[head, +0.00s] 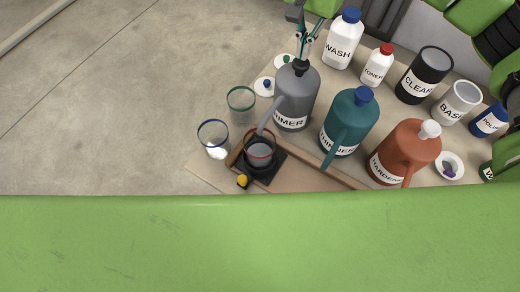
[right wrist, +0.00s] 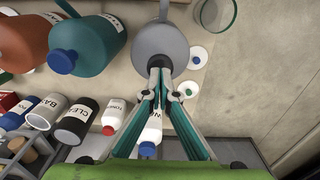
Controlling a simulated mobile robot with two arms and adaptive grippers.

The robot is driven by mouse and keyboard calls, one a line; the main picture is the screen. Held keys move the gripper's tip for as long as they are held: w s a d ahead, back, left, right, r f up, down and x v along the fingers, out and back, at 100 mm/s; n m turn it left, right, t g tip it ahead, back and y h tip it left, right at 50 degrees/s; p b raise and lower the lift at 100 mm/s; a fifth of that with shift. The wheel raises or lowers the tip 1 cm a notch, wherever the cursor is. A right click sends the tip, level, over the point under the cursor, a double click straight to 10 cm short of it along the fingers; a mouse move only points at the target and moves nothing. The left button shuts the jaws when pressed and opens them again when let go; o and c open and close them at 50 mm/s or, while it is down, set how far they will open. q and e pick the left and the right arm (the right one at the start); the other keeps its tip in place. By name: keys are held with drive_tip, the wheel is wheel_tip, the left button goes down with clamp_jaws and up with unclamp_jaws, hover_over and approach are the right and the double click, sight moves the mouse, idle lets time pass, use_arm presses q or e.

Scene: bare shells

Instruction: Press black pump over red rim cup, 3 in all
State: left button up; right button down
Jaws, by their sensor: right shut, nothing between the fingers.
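The grey PRIMER bottle (head: 296,98) has a black pump top (head: 300,68). Its grey spout (head: 270,115) slants down toward the red rim cup (head: 261,152), ending at the cup's near-left rim region. The cup stands on a black square platform (head: 268,173) and looks grey inside. My right gripper (head: 302,58) is shut and empty, its fingertips at the black pump top; I cannot tell whether they touch. In the right wrist view, the fingertips (right wrist: 159,66) meet over the dark pump top on the grey bottle (right wrist: 160,38). My left gripper is not in view.
A teal THINNER bottle (head: 350,118) and an orange HARDENER bottle (head: 403,152) stand to the right. A green-rim cup (head: 240,99) and a blue-rim cup (head: 213,137) stand left. WASH (head: 342,42), TONER and CLEAR containers line the back. Open floor lies left.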

sight(301, 62)
drive_tip(key=shift+f, duration=0.15)
drive_tip(key=shift+f+b, duration=1.55)
drive_tip(key=shift+f, duration=0.1)
drive_tip(key=shift+r+p, duration=0.8)
drive_tip(key=shift+r, duration=1)
wheel_tip(301, 62, up, 6)
drive_tip(key=p, duration=0.3)
